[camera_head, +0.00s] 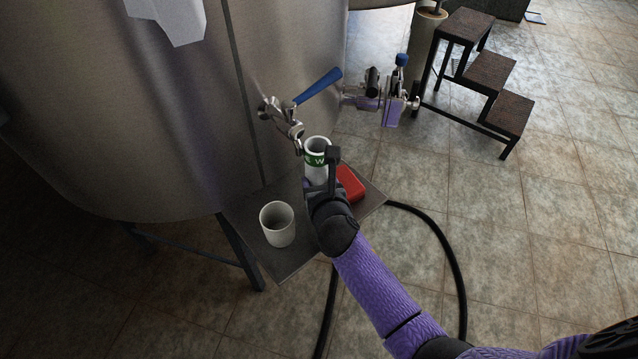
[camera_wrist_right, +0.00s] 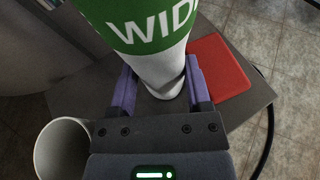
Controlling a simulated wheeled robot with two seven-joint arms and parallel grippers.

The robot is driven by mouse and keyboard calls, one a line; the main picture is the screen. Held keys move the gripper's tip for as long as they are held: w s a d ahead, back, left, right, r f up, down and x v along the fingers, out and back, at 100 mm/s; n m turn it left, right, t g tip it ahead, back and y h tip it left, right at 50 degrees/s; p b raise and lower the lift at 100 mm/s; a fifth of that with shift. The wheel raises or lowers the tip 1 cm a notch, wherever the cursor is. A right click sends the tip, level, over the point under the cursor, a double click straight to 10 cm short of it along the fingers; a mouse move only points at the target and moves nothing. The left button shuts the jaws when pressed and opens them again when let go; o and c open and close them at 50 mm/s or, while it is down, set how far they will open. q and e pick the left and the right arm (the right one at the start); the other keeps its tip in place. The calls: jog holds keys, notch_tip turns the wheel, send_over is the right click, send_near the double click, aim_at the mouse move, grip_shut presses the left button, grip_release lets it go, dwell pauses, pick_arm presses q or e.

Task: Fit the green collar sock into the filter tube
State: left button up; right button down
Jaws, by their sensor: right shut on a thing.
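A white, open-topped cylinder with a green band and white lettering, the green collar sock (camera_head: 316,160), stands upright above the small grey shelf beside the tank. In the right wrist view the sock (camera_wrist_right: 150,38) shows large, with "WID" readable on the band. My right gripper (camera_head: 319,182) is shut on it, its purple fingers (camera_wrist_right: 160,88) on either side of the white lower part. I cannot tell whether its bottom touches the shelf. A horizontal fitting (camera_head: 380,103) with purple and metal parts sits by the tank; I cannot tell whether it is the filter tube. My left gripper is not in view.
A plain white cup (camera_head: 278,226) stands on the grey shelf (camera_head: 290,265), left of my gripper. A flat red item (camera_head: 351,184) lies at its right. The tank (camera_head: 190,110) bears a blue-handled valve (camera_head: 318,86). A black hose (camera_head: 445,245) and steps (camera_head: 490,75) are right.

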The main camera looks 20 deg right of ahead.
jog(key=shift+f, duration=0.1)
grip_release()
